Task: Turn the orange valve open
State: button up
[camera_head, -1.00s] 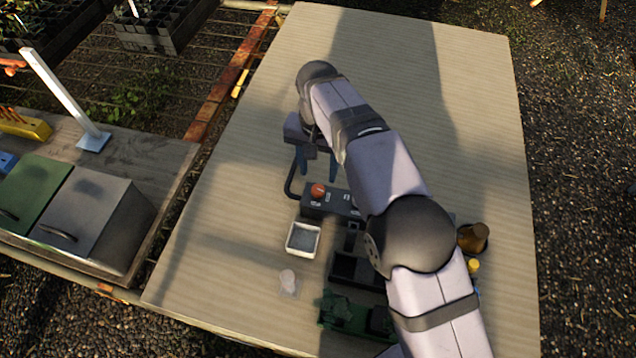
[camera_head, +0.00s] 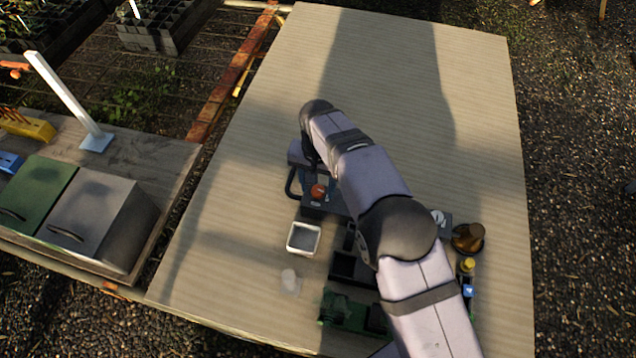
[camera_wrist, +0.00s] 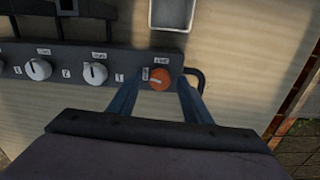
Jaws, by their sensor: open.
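The orange valve (camera_head: 318,191) is a round knob at the left end of a dark panel (camera_head: 322,209) on the table. In the wrist view the orange valve (camera_wrist: 160,79) has a pale pointer line lying roughly sideways, with small white labels beside and above it. My gripper (camera_wrist: 156,95) is open, its two blue fingers on either side of the knob and apart from each other. In the head view my gripper (camera_head: 318,186) is close over the knob, partly hidden by my arm. I cannot tell whether the fingers touch the knob.
White knobs (camera_wrist: 38,69) sit along the same panel. A white-rimmed tray (camera_head: 303,238) stands in front of it. A dark bin (camera_head: 350,268), a green device (camera_head: 340,312) and a brown jar (camera_head: 468,238) are nearby. The far table is clear.

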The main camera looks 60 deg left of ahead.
aim_at(319, 190)
jog(key=c, duration=1.1)
jog(key=shift+o, duration=0.2)
jog(key=shift+n+b, duration=0.5)
jog(key=shift+n, duration=1)
jog(key=o, duration=1.1)
jog(key=shift+c, duration=0.2)
jog(key=shift+r, duration=0.1)
jog(key=shift+r+b, duration=1)
jog(key=shift+r, duration=2.6)
jog(key=shift+w, duration=0.15)
